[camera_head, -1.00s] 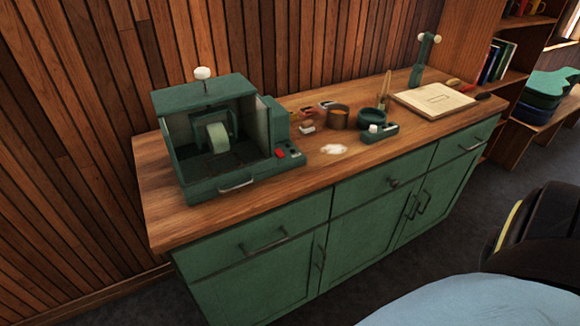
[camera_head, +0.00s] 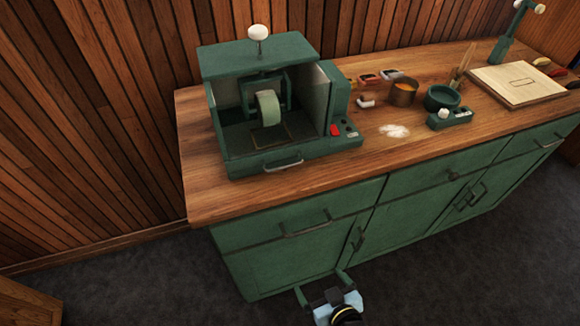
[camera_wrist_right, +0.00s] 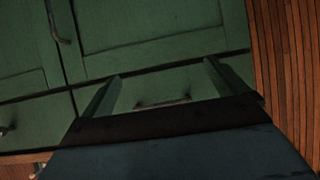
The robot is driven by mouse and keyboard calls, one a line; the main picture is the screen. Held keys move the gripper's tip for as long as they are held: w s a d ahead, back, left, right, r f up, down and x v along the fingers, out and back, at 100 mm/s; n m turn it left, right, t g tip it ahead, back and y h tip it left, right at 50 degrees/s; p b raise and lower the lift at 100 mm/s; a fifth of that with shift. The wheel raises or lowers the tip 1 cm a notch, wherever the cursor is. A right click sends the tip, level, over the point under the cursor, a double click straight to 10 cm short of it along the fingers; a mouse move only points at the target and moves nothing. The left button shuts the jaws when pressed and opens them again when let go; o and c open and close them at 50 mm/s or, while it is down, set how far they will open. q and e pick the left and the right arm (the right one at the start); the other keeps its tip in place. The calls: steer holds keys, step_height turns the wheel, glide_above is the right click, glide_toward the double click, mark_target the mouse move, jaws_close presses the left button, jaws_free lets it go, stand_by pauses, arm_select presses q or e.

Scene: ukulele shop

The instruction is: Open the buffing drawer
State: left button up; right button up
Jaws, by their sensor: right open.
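A green buffing machine (camera_head: 297,52) with a pale wheel (camera_head: 268,108) stands at the left of the worktop. A bar handle (camera_head: 284,165) is on its low front. Below it, the cabinet's leftmost green drawer (camera_head: 255,232) is shut and has a dark bar handle (camera_head: 306,228). I cannot tell which of these is called the buffing drawer. My right gripper (camera_head: 322,284) is open and empty, low in front of the cabinet door. In the right wrist view, the drawer's handle (camera_wrist_right: 163,104) shows between the spread fingers (camera_wrist_right: 160,85), apart from them. My left gripper is not in view.
The wooden worktop (camera_head: 335,185) overhangs the drawers. Dark floor (camera_head: 150,275) is free in front and left.

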steer(key=w+a+r+t+y, duration=0.1)
steer(key=w+a+r+t, duration=0.15)
steer(key=r, duration=0.95)
steer(key=w+a+r+t, duration=0.2)
steer(key=w+r+t, duration=0.2)
steer(key=r, duration=0.7)
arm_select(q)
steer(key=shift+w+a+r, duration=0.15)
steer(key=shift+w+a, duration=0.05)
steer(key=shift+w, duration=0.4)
arm_select(e)
steer(key=shift+m, duration=0.4)
steer(key=x, duration=1.3)
steer(key=shift+f, duration=0.25)
